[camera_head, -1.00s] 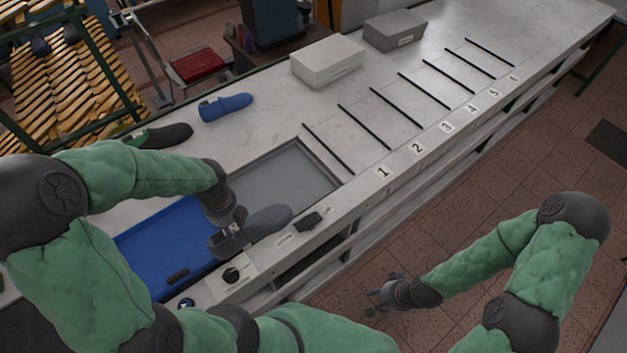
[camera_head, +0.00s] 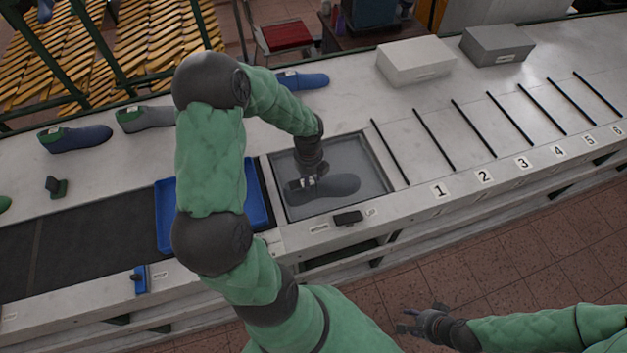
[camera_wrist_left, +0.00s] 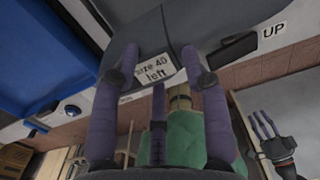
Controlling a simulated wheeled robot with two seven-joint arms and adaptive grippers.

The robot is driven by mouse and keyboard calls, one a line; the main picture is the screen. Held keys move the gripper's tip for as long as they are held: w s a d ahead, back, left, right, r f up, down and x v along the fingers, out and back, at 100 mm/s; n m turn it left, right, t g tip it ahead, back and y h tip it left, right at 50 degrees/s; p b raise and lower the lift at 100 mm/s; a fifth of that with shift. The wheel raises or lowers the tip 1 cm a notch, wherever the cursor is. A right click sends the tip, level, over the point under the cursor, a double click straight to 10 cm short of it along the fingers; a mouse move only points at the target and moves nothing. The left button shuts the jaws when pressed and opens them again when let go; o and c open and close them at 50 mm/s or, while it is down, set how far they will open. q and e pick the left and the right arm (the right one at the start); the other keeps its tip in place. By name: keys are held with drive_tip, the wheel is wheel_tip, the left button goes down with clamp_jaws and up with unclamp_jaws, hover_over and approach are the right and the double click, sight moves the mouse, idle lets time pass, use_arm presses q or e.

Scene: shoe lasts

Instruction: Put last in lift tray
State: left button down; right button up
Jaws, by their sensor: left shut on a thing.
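A dark grey last (camera_head: 338,186) lies lengthwise in or just above the recessed grey lift tray (camera_head: 355,152); I cannot tell whether it touches the tray floor. My left gripper (camera_head: 308,183) is shut on the last's label end, its toe pointing right. In the left wrist view the last (camera_wrist_left: 140,35) sits between the fingers, with a white label reading "size 40 left" (camera_wrist_left: 155,70). My right gripper (camera_head: 408,322) is empty with fingers spread, out in front of the bench; it also shows in the left wrist view (camera_wrist_left: 266,128).
A blue tray (camera_head: 258,207) stands left of the lift tray, partly behind my left arm. A dark switch (camera_head: 348,218) sits on the front edge, beside an "UP" label (camera_wrist_left: 275,30). Numbered slots lie right. Other lasts (camera_head: 75,138) and two boxes (camera_head: 415,62) stand farther back.

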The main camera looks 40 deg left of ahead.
use_arm(q)
drive_tip(key=w+f, duration=0.1)
drive_tip(key=w+a+f, duration=0.1)
drive_tip(key=f, duration=0.1)
drive_tip(key=w+f, duration=0.1)
drive_tip(key=shift+a+f, duration=0.15)
drive_tip(key=shift+a, duration=0.2)
wheel_tip(320, 180, down, 3)
drive_tip(key=shift+w+f, duration=0.1)
drive_tip(key=c, duration=0.6)
unclamp_jaws()
drive_tip(key=shift+f, duration=0.1)
drive_tip(key=shift+c, duration=0.2)
wheel_tip(320, 180, up, 12)
